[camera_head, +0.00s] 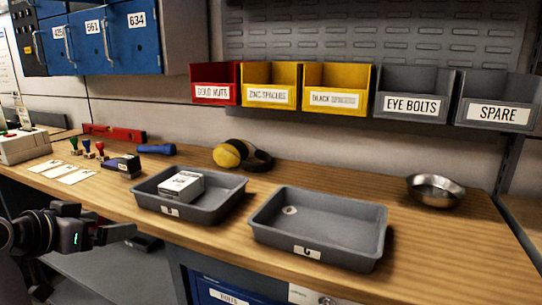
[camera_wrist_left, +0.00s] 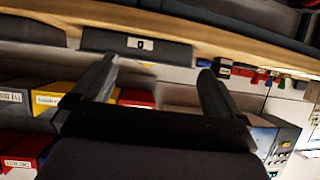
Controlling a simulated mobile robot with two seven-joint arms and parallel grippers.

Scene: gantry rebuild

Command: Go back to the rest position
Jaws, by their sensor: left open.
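My left gripper (camera_head: 118,222) is at the lower left of the head view, in front of the workbench's front edge. Its fingers point right, towards the bench. In the left wrist view, its two fingers (camera_wrist_left: 155,75) stand wide apart with nothing between them. My right gripper is not in either view.
Labelled bins (camera_head: 412,106) hang behind. Blue cabinets (camera_head: 133,37) are upper left.

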